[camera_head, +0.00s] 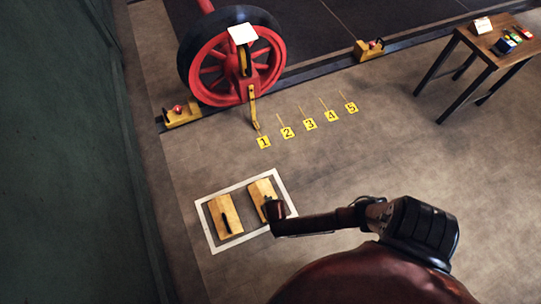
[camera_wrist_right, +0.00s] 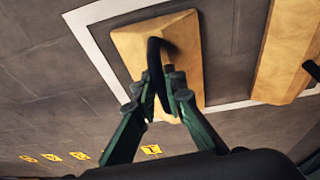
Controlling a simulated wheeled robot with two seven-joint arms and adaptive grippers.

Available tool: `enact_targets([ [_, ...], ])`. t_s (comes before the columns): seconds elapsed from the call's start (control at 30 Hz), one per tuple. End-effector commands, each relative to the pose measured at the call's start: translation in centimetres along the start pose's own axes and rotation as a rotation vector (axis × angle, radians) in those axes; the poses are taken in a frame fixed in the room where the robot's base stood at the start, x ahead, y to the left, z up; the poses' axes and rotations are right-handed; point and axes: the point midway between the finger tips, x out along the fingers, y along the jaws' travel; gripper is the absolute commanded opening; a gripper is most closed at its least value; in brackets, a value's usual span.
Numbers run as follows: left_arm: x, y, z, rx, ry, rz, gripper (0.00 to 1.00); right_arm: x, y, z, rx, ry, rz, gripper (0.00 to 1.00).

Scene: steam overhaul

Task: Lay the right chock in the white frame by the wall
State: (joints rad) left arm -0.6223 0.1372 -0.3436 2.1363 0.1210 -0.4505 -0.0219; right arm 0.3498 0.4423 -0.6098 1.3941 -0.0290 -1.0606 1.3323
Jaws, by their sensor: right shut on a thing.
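The white frame (camera_head: 207,233) is a painted rectangle on the floor near the dark green wall. The right chock (camera_head: 258,187), a pale wooden block with a black handle, is at the frame's right half. My right gripper (camera_head: 270,208) is at it; in the right wrist view the gripper (camera_wrist_right: 164,90) is shut on the handle of this chock (camera_wrist_right: 190,60). The chock's near end overlaps the white line in that view; I cannot tell whether it touches the floor. Another wooden chock (camera_head: 220,205) lies in the frame's left half. My left gripper is not in view.
Yellow number plates (camera_head: 309,124) lie in a row on the floor. A red spoked wheel (camera_head: 230,65) stands on the rail behind, with yellow blocks (camera_head: 182,115) along it. A wooden table (camera_head: 492,42) with small items is at upper right. Floor right of the frame is clear.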

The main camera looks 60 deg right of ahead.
Motion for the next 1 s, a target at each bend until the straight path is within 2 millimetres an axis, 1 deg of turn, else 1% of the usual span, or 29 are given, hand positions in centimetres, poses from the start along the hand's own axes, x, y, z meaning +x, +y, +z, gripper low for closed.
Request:
enact_targets([
  [0.2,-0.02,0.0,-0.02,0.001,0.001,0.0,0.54,-0.1,-0.07,-0.18,0.0,0.003,-0.001,0.0],
  [0.23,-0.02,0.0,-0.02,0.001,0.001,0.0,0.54,-0.1,-0.07,-0.18,0.0,0.003,-0.001,0.11],
  [0.5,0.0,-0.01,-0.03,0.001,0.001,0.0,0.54,-0.05,-0.02,-0.08,0.0,0.001,-0.001,0.29],
  [0.7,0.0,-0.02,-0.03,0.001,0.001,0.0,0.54,-0.02,0.0,-0.03,0.0,0.001,0.0,0.31],
  [0.73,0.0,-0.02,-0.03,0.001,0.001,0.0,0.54,0.03,0.05,0.1,0.0,-0.002,0.001,0.32],
  [1.0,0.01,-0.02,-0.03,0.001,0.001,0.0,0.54,0.0,0.02,0.04,0.0,-0.001,0.0,0.51],
])
